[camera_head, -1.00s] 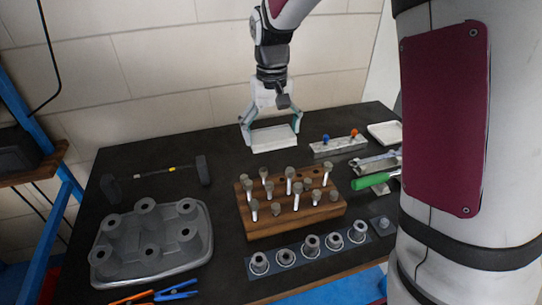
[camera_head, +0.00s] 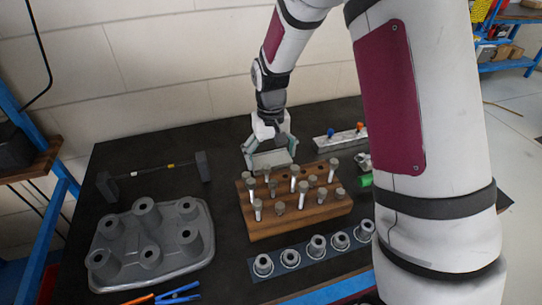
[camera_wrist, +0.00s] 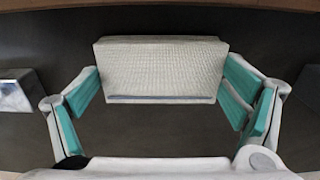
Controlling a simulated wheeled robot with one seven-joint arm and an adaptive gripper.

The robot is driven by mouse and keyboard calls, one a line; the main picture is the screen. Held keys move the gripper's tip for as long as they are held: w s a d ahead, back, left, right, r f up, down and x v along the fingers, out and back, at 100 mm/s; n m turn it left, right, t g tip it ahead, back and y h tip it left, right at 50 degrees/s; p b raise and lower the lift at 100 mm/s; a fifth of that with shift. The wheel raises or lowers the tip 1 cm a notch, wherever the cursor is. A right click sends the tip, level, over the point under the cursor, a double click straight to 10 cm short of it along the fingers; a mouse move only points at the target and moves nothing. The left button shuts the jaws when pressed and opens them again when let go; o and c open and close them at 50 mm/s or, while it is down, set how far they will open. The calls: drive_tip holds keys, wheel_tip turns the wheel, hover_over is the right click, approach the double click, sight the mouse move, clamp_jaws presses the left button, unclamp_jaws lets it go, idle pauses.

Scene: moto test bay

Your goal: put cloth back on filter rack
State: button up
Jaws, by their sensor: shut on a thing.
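A pale, folded-looking cloth (camera_wrist: 160,68) with a woven texture is between the fingers of my gripper (camera_wrist: 160,85) in the wrist view. My gripper is shut on it by its two ends, between the teal pads. In the head view the cloth (camera_head: 271,160) hangs low over the dark bench, just behind the wooden rack. My gripper (camera_head: 270,154) is above the bench there. The wooden rack (camera_head: 300,221) holds several upright grey-topped pieces; I take it for the filter rack but cannot be sure. Whether the cloth touches the bench or rack cannot be told.
A grey moulded tray (camera_head: 165,270) with several cups is at left, behind orange and blue pliers (camera_head: 178,290). A dark bar (camera_head: 150,173) lies behind it. A strip of several grey cups (camera_head: 317,262) is in front. A metal block with knobs (camera_head: 342,140) is behind right.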

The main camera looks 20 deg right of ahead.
drive_tip(key=shift+f, duration=0.25)
drive_tip(key=o, duration=0.8)
drive_tip(key=shift+o, duration=0.3)
drive_tip(key=shift+r, duration=0.1)
